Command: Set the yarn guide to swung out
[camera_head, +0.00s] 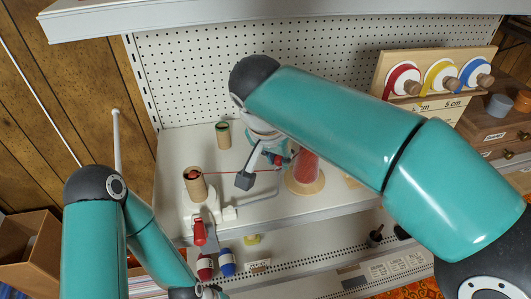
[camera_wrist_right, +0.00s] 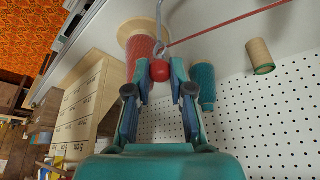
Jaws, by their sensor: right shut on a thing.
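The yarn guide is a bent metal rod (camera_head: 262,194) on the white shelf, between the ball winder and the red yarn cone. In the right wrist view its rod (camera_wrist_right: 159,18) ends in a small eye and a red ball knob (camera_wrist_right: 160,71). My right gripper (camera_wrist_right: 160,66) is shut on this knob. In the head view the right gripper (camera_head: 276,158) is partly hidden by my own arm, just left of the red cone (camera_head: 306,166). Red yarn (camera_head: 232,171) runs from the eye area toward the winder's tube (camera_head: 194,183).
The winder has a red-handled crank (camera_head: 199,232) at the shelf front. A green-topped tube (camera_head: 223,134) stands behind it. A teal cone (camera_wrist_right: 203,86) stands near the pegboard (camera_head: 200,80). Spools on a wooden board (camera_head: 432,80) and drawers are at right.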

